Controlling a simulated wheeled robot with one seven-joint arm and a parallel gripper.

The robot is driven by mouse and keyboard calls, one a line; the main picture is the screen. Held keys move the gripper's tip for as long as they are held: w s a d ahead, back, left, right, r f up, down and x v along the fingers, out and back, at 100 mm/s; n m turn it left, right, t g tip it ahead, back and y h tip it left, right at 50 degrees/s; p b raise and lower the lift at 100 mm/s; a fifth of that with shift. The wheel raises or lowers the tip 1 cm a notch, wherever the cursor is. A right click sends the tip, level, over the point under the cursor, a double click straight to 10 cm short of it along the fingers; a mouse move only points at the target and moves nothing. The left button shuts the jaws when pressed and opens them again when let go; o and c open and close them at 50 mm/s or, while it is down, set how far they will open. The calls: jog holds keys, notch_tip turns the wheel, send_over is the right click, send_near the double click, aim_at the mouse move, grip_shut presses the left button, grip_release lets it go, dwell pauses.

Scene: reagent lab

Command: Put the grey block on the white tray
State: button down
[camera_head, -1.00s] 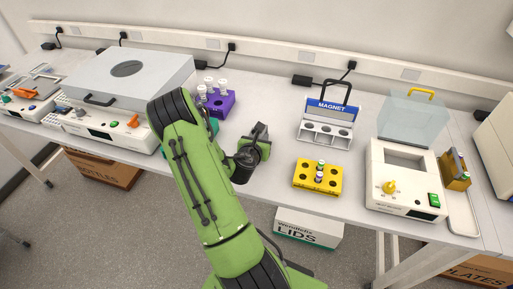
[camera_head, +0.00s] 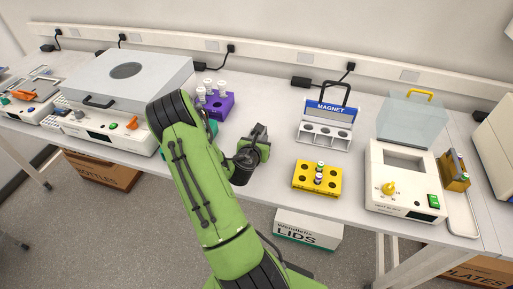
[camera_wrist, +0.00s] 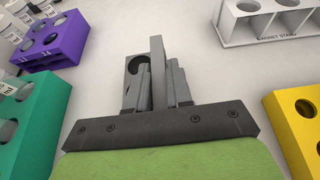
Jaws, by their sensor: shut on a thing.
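My gripper (camera_head: 258,140) is over the bench, between the purple rack and the yellow rack. In the wrist view my gripper (camera_wrist: 160,90) is shut on the grey block (camera_wrist: 158,62), a slab-like piece rising between the fingers. A grey face with a dark round hole shows at its left; the fingers hide part of the block. In the head view the held block is small and hard to make out against my gripper. The white tray (camera_head: 463,222) lies at the right of the bench, beside the white heating device.
A yellow-and-grey object (camera_head: 456,172) stands at the tray's far end. The white device (camera_head: 405,190) has a raised clear lid (camera_head: 412,118). Purple (camera_head: 218,106) and green (camera_wrist: 35,125) racks are left.

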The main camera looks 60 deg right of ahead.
jog(key=shift+r, duration=0.15)
notch_tip(320, 180, up, 10)
jog(key=p, duration=0.5)
jog(key=shift+p, duration=0.35)
jog(key=shift+f, duration=0.2)
